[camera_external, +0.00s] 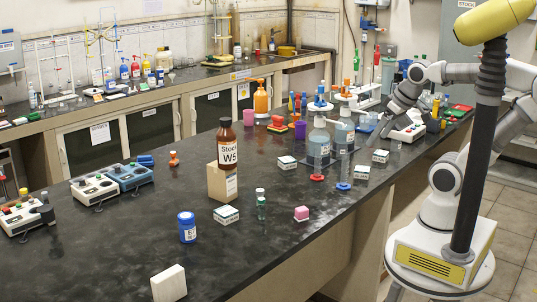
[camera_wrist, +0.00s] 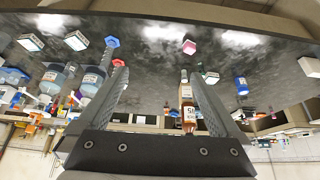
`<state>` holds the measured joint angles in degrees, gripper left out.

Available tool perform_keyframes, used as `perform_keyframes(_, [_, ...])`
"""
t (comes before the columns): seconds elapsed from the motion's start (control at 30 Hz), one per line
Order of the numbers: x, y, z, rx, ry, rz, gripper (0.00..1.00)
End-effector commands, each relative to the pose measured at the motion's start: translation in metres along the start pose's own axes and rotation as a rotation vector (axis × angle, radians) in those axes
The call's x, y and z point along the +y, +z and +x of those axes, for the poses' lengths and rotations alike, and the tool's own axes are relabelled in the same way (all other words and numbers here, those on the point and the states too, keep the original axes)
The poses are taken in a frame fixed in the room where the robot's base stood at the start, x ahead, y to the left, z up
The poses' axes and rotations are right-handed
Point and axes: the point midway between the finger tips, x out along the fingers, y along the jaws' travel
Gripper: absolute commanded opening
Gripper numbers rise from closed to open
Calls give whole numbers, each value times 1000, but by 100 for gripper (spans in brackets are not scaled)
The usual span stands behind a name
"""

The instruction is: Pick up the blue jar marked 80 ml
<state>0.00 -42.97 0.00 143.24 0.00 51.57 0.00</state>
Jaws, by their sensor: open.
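The blue jar (camera_external: 187,227) stands upright on the black bench in the external view, with a white label whose print is too small to read. It also shows in the wrist view (camera_wrist: 241,85), upper right, beyond the right finger. My gripper (camera_wrist: 158,85) is open and empty, its two dark fingers spread apart. In the external view my gripper (camera_external: 375,135) is at the right side of the bench, far from the jar. The fingertips are hard to make out there.
A brown Stock W5 bottle (camera_external: 228,146) stands on a tan block (camera_external: 216,184) behind the jar. Tall cylinders (camera_external: 345,168) stand nearer my arm.

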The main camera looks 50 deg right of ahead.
Motion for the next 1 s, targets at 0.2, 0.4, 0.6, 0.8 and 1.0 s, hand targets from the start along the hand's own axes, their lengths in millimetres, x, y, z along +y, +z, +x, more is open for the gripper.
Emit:
perform_keyframes(0.2, [0, 0, 0, 0, 0, 0, 100])
perform_keyframes(0.4, [0, 0, 0, 0, 0, 0, 98])
perform_keyframes(0.6, [0, 0, 0, 0, 0, 0, 97])
perform_keyframes(0.8, [-4, -12, 13, 22, -5, -21, 97])
perform_keyframes(1.0, [-31, -64, 63, 129, -35, -110, 97])
